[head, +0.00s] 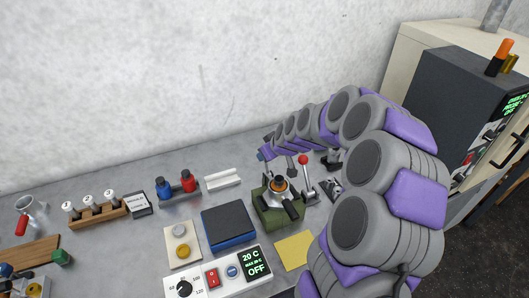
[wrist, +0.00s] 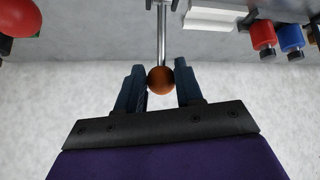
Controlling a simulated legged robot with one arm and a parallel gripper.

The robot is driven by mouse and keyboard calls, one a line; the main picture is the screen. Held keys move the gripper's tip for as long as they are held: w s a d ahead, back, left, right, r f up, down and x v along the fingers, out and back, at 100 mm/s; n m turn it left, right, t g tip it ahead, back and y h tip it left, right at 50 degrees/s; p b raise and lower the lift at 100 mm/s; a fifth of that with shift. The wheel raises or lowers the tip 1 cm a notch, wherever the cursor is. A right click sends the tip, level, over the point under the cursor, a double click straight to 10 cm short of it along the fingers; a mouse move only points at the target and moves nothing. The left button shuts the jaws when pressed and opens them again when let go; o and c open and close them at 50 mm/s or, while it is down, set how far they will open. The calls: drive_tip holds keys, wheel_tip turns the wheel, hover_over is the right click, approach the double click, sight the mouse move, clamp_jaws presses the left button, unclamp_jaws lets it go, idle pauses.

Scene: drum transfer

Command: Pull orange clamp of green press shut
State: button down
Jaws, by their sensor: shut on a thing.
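The green press (head: 265,213) stands on the grey bench in the head view, with an orange part (head: 281,185) and a dark handle on its top. In the wrist view, an orange ball knob (wrist: 160,80) sits at the end of a metal rod (wrist: 161,35). My gripper (wrist: 160,84) has its two dark fingers on either side of this knob, shut on it. In the head view my gripper (head: 267,153) is small, just above and behind the press, and its fingers are hard to make out.
A red-knobbed lever (head: 303,161) stands close to the right of the press. A white block (head: 222,179) and blue and red bottles (head: 188,181) are to the left. A dark machine (head: 455,105) stands at right.

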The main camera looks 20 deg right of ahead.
drive_tip(key=shift+s+a+f, duration=0.1)
drive_tip(key=shift+s+f, duration=0.05)
drive_tip(key=shift+s, duration=0.35)
drive_tip(key=shift+s+f, duration=0.15)
drive_tip(key=shift+s, duration=0.3)
drive_tip(key=c, duration=1.1)
unclamp_jaws()
drive_tip(key=shift+c, duration=0.2)
drive_tip(key=o, duration=0.4)
drive_tip(key=shift+w+r, duration=0.1)
drive_tip(key=shift+r, duration=0.1)
drive_tip(key=shift+r, duration=0.1)
drive_tip(key=shift+r, duration=0.25)
drive_tip(key=shift+s+p+v, duration=0.2)
drive_tip(key=shift+p+v, duration=1.1)
drive_tip(key=shift+v, duration=7)
